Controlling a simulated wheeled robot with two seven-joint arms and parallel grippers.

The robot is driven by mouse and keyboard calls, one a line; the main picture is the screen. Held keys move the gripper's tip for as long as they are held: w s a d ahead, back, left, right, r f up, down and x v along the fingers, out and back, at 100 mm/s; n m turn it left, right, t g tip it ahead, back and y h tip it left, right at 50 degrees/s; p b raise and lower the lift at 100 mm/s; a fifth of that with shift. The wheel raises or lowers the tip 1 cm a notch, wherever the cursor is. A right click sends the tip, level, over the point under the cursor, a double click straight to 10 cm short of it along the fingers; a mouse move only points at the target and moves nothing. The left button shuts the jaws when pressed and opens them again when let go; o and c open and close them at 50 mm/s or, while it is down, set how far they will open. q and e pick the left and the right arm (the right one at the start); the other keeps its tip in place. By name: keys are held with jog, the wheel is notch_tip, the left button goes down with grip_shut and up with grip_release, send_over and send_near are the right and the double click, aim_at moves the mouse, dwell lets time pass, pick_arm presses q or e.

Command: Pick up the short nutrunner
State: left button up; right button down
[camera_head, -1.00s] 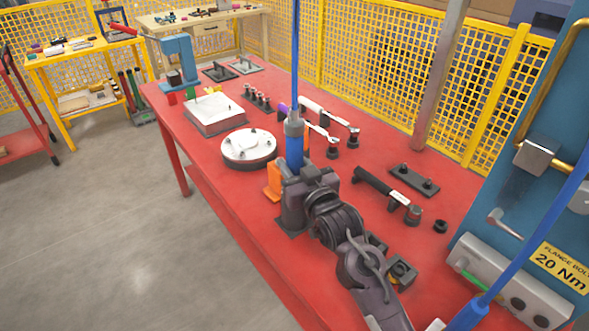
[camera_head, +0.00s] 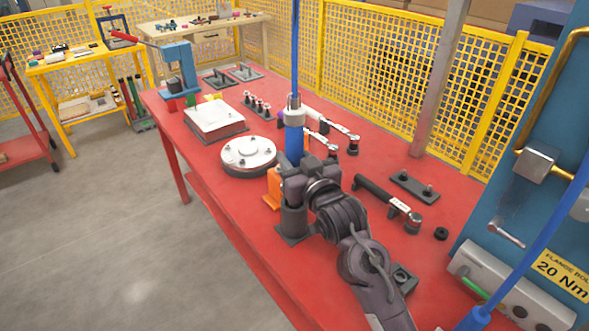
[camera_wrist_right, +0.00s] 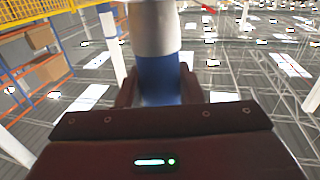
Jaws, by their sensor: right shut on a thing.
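The short nutrunner (camera_head: 294,140) has a blue body with a pale grey collar and hangs upright on a blue hose. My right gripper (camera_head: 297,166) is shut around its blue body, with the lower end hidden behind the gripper. In the right wrist view the nutrunner's blue body (camera_wrist_right: 159,78) stands between the two fingers of the right gripper (camera_wrist_right: 159,92). A dark round holder (camera_head: 293,216) on a square base is directly below the gripper. Whether the tool's tip is still inside it, I cannot tell. My left gripper is not in view.
The red bench (camera_head: 240,205) carries a round flange (camera_head: 248,153), a white block (camera_head: 215,117), an orange stand (camera_head: 272,188) and a torque wrench (camera_head: 382,194). At right are a blue panel (camera_head: 500,180) and a second blue hose (camera_head: 535,245). The near-left floor is clear.

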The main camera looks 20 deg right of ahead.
aim_at(295, 110)
notch_tip(295, 110, up, 16)
jog(key=shift+r, duration=0.15)
dwell(1.9)
